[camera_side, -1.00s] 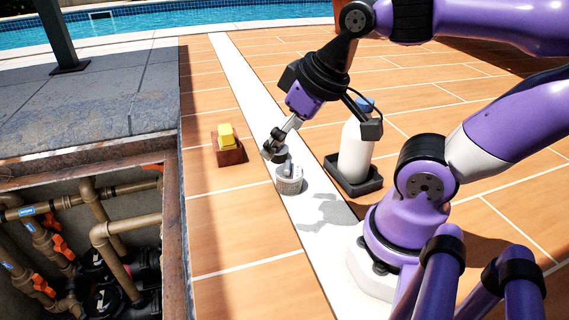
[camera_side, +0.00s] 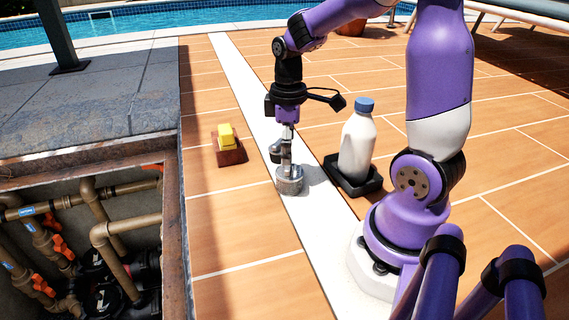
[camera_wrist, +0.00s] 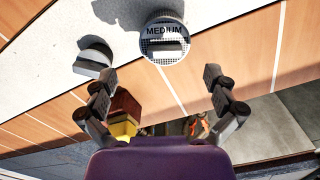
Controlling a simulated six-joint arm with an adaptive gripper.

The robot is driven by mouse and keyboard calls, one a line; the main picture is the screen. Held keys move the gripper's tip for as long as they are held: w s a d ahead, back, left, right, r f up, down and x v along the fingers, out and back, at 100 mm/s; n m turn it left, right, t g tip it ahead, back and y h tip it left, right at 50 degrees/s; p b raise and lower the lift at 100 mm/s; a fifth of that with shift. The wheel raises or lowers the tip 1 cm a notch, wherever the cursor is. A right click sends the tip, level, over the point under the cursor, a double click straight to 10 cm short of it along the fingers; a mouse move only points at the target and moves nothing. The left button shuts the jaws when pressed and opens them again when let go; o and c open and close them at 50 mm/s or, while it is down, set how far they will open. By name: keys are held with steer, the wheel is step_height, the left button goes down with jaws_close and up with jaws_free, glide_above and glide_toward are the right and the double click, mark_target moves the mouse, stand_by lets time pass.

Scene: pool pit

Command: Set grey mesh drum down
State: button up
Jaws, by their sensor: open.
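The grey mesh drum (camera_side: 289,185) stands upright on the pale strip of the deck in the side view. In the wrist view the drum (camera_wrist: 165,40) shows its round top, lettered MEDIUM, with a bar-shaped handle. My gripper (camera_side: 282,160) points down close over the drum in the side view; its fingers partly cover the drum's top. In the wrist view my gripper (camera_wrist: 157,78) has its fingers spread wide with nothing between the tips, and the drum lies beyond them. I cannot tell whether a finger touches it.
A white bottle with a blue cap (camera_side: 357,145) stands in a black tray (camera_side: 352,190) right of the drum. A yellow block (camera_side: 226,136) sits on a reddish-brown base (camera_side: 231,157) to the left. A small grey rounded object (camera_wrist: 93,57) shows beside the drum. An open pipe pit (camera_side: 85,240) lies further left.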

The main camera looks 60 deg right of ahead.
mark_target(287, 170)
steer(key=f, duration=0.7)
steer(key=shift+s+a+f, duration=0.15)
steer(key=shift+s+a, duration=0.05)
steer(key=shift+s, duration=0.05)
steer(key=c, duration=1.2)
steer(key=shift+r, duration=0.6)
steer(key=shift+c, duration=0.2)
step_height(287, 170, up, 3)
steer(key=shift+f, duration=0.15)
steer(key=shift+s+a+r, duration=0.1)
steer(key=shift+a+r, duration=0.5)
steer(key=shift+a, duration=0.2)
steer(key=s+a+r, duration=0.1)
steer(key=a+r, duration=0.5)
steer(key=a, duration=0.5)
steer(key=s+a+f+n, duration=0.1)
steer(key=s+a+n, duration=0.1)
steer(key=a, duration=0.5)
steer(key=s+a+f+n, duration=0.2)
steer(key=a, duration=0.4)
steer(key=f, duration=0.2)
steer(key=a+f, duration=0.1)
steer(key=f, duration=0.4)
steer(key=shift+s+a+f, duration=0.15)
steer(key=shift+s+f, duration=0.1)
steer(key=shift+f, duration=0.15)
